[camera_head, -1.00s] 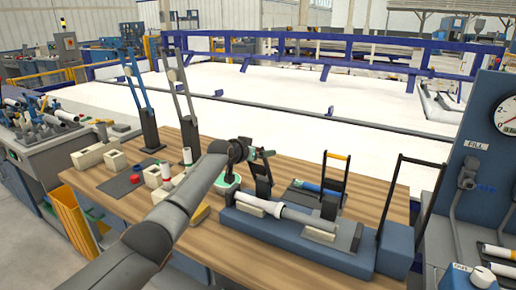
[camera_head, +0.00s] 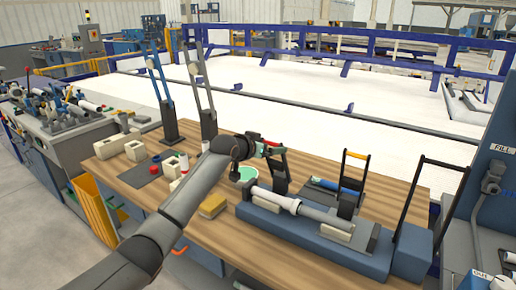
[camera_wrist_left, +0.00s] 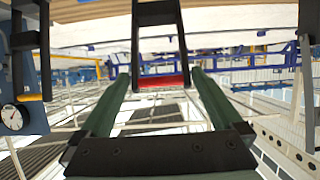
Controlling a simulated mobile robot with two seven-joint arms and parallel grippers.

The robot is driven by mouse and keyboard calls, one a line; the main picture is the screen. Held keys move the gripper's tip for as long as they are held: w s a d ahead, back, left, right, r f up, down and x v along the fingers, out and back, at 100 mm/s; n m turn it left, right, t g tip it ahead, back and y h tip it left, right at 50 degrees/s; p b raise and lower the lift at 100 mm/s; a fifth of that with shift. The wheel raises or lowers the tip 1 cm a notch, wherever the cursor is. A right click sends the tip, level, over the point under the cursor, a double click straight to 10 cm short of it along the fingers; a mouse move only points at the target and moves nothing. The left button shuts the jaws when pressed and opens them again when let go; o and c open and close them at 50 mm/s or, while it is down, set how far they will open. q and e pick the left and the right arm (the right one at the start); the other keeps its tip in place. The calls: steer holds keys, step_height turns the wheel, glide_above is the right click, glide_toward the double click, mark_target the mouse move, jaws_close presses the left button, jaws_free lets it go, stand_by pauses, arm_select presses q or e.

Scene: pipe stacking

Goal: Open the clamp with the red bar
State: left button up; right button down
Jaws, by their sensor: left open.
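The clamp with the red bar (camera_wrist_left: 164,80) has a black U-shaped frame, and the bar runs across it. In the head view the clamp (camera_head: 279,175) stands on the wooden table at the end of a blue fixture, its bar partly covered by my gripper. My left gripper (camera_head: 266,149) is at the top of this clamp. In the left wrist view its two green fingers (camera_wrist_left: 160,76) are open and spread, with the red bar showing between their tips. I cannot tell whether they touch it. My right gripper is not in view.
A grey-white pipe (camera_head: 300,206) lies along the blue fixture (camera_head: 310,242).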

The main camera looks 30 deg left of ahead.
arm_select(q)
steer(key=v, duration=0.6)
steer(key=shift+d+f, duration=0.1)
